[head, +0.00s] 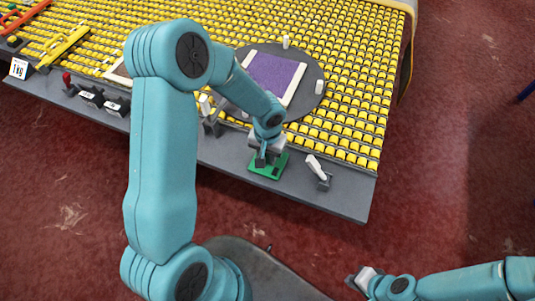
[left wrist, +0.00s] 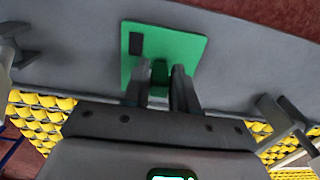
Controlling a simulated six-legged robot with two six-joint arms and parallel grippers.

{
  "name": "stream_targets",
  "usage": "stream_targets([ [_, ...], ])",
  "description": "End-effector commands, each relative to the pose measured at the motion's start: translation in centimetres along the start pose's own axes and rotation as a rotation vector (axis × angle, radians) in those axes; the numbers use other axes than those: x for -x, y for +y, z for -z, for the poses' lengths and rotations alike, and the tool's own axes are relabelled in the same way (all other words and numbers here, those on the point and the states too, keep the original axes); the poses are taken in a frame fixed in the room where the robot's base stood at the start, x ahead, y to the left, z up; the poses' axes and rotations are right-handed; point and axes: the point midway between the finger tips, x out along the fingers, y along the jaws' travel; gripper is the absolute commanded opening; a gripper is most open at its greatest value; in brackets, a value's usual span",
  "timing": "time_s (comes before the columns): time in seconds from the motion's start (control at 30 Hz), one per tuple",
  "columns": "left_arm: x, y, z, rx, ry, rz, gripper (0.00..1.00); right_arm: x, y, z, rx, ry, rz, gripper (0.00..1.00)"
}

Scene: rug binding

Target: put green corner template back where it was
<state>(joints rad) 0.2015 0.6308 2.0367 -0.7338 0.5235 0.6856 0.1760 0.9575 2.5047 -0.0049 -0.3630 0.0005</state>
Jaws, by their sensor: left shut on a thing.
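The green corner template (head: 277,170) lies flat on the grey front ledge of the table, or very close above it; I cannot tell which. In the left wrist view it is a green plate (left wrist: 190,50) with a dark rectangular patch near one corner. My left gripper (head: 262,161) points down at the template. In the left wrist view my left gripper (left wrist: 160,78) has its fingers over the plate, shut on a raised part of it that they mostly hide. My right gripper (head: 358,281) is low at the bottom right, away from the table, its fingers too small to read.
Yellow rollers (head: 350,100) cover the table behind the grey ledge (head: 345,200). A round dark disc (head: 312,72) carries a purple rug piece (head: 272,72). A white-handled tool (head: 316,168) stands right of the template. Dark boxes (head: 92,97) and a red-topped item (head: 67,80) sit left.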

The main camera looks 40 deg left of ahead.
Motion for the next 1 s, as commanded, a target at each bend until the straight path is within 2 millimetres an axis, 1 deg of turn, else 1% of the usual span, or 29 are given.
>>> stream_targets([
  [0.17, 0.1, 0.0, 0.1, 0.0, 0.002, 0.0, 0.0, 0.0, 0.0, 0.0, 0.0, 0.0, 0.0, 0.0],
  [0.33, -0.4, 0.0, 0.1, 0.0, 0.002, 0.0, 0.0, -0.6, 0.2, 0.0, 0.0, 0.0, 0.0, 0.0],
  [0.37, -0.3, 0.0, 0.1, 0.0, 0.002, 0.0, 0.3, -0.5, 0.2, 0.0, 0.0, 0.0, 0.0, 0.0],
  [0.4, -0.2, 0.0, 0.1, 0.0, 0.002, 0.0, 0.43, -0.4, 0.1, 0.0, 0.0, 0.0, 0.0, 0.0],
  [0.43, -0.2, 0.0, 0.1, 0.0, 0.002, 0.0, 0.53, -0.4, 0.1, 0.0, 0.0, 0.0, 0.0, 0.0],
  [0.67, -0.2, 0.0, 0.1, 0.0, 0.001, 0.001, 0.53, -0.4, 0.1, 0.0, 0.0, 0.0, 0.0, 0.0],
  [0.77, 0.1, 0.0, 0.1, 0.0, 0.001, 0.001, 0.53, -0.1, 0.0, 0.0, 0.0, 0.0, 0.0, 0.0],
  [0.8, 0.4, 0.0, 0.0, 0.0, 0.001, 0.001, 0.53, 0.2, -0.1, 0.0, 0.0, 0.0, 0.0, 0.0],
  [0.87, 0.9, 0.0, 0.2, 0.001, 0.006, 0.001, 0.53, 0.0, 0.0, 0.0, 0.0, 0.001, 0.0, 0.0],
  [0.97, 2.9, 0.0, 0.2, 0.001, 0.008, 0.0, 0.53, -0.2, 0.1, 0.0, 0.0, 0.0, 0.0, 0.0],
  [1.0, 3.9, 0.0, 0.2, 0.002, 0.009, 0.0, 0.53, -0.3, 0.1, 0.0, 0.0, 0.0, 0.0, 0.0],
])
